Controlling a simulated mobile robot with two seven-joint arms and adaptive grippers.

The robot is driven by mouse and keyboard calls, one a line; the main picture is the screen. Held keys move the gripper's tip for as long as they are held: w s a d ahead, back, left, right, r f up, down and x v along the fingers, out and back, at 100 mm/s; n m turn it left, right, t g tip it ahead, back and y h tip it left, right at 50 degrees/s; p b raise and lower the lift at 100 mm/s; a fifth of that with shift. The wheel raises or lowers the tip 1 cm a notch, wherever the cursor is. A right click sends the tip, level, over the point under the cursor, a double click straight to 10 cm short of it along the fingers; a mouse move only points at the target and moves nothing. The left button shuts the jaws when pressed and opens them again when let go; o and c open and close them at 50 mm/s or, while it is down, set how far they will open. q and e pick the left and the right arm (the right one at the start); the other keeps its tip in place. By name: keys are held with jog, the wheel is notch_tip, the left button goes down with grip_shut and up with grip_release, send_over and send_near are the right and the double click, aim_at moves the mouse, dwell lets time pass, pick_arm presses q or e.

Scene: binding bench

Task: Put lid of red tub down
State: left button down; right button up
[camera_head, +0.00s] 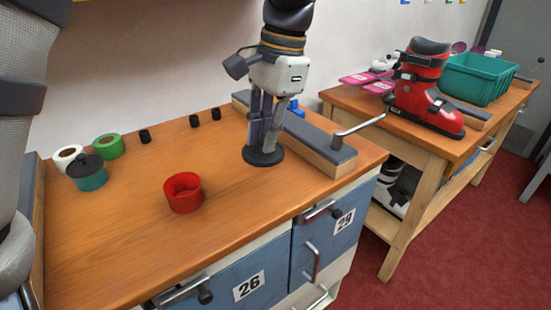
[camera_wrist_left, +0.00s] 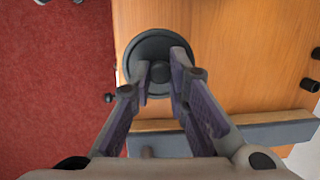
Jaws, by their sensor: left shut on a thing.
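The red tub (camera_head: 184,193) stands uncovered on the wooden bench top, its round opening facing up. My left gripper (camera_head: 263,148) is to the right of the tub, pointing straight down and shut on a round dark lid (camera_head: 264,158). In the left wrist view the fingertips (camera_wrist_left: 159,70) close on the lid's central knob, and the lid's dark disc (camera_wrist_left: 140,50) spreads around it. The lid is level and at or just above the bench top; I cannot tell whether it touches. My right gripper is not in view.
A teal tub with a dark lid (camera_head: 89,179), a green tape roll (camera_head: 108,147) and a white roll (camera_head: 68,158) stand at the left. Small black pieces (camera_head: 194,121) line the back. A grey-topped rail (camera_head: 327,147) runs along the right edge. The front middle is clear.

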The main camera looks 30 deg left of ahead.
pick_arm(q)
jog(key=w+f, duration=0.1)
jog(key=f, duration=0.1)
jog(key=w+a+f, duration=0.1)
jog(key=w+f, duration=0.1)
jog(key=w+f+b, duration=0.1)
jog(key=w+f, duration=0.1)
jog(key=shift+w+a, duration=0.1)
jog(key=shift+a, duration=0.15)
jog(key=f, duration=0.3)
jog(key=shift+w+a+f, duration=0.15)
jog(key=shift+w+f, duration=0.2)
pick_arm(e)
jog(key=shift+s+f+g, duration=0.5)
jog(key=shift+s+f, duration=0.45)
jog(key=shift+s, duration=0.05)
pick_arm(q)
jog(key=c, duration=1.5)
grip_release()
jog(key=shift+c, duration=0.2)
notch_tip(320, 180, up, 12)
jog(key=w+d, duration=0.1)
jog(key=d, duration=0.1)
jog(key=shift+b, duration=0.45)
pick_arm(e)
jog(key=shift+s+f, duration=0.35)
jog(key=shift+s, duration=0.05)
pick_arm(q)
jog(key=shift+w+a, duration=0.1)
